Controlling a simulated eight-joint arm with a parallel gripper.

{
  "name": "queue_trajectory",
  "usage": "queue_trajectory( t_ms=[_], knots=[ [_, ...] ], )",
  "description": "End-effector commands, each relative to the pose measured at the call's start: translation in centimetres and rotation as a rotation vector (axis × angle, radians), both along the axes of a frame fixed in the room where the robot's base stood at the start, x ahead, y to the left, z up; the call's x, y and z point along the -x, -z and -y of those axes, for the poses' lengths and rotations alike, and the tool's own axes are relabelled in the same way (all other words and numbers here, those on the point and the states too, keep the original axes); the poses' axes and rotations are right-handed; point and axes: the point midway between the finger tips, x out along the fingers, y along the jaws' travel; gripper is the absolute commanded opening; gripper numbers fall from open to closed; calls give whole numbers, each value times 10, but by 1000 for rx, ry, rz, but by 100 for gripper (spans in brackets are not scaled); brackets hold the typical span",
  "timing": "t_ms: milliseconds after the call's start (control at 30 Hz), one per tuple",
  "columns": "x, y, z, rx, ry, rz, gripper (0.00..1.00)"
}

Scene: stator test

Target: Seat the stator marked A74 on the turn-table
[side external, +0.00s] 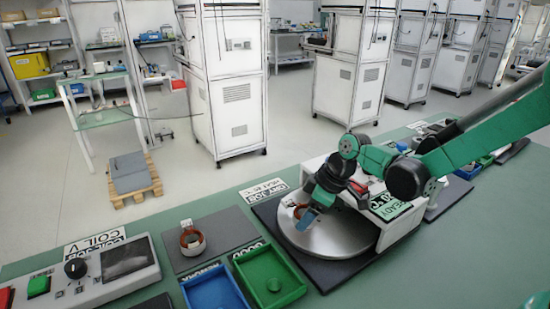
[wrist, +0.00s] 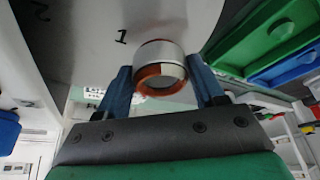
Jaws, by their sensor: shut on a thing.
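My gripper (side external: 306,213) is over the turn-table (side external: 338,237), a pale grey disc on a dark base. Its blue fingers are shut on a stator (side external: 300,210), a ring with copper windings. In the wrist view the stator (wrist: 160,56) sits between the two fingertips (wrist: 160,82), its silver rim and copper coil showing. The turn-table (wrist: 90,25) is behind it there, with the numbers 1 and 2. I cannot tell whether the stator touches the disc. No A74 mark is legible on it. A second copper stator (side external: 192,241) with a small pale tag stands on a dark mat.
A blue tray (side external: 215,290) and a green tray (side external: 268,279) lie left of the turn-table, at the front. A control box (side external: 85,277) with a knob and screen is at far left. A white housing (side external: 395,225) with a READY sign stands close behind my gripper.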

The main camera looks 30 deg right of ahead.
Motion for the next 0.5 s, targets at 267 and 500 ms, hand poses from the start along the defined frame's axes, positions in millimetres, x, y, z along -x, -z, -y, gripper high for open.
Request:
queue_trajectory(
  t_ms=[267,500],
  knots=[
    [0,6,0,0,0,0,2],
    [0,7,0,0,0,0,2]
  ],
)
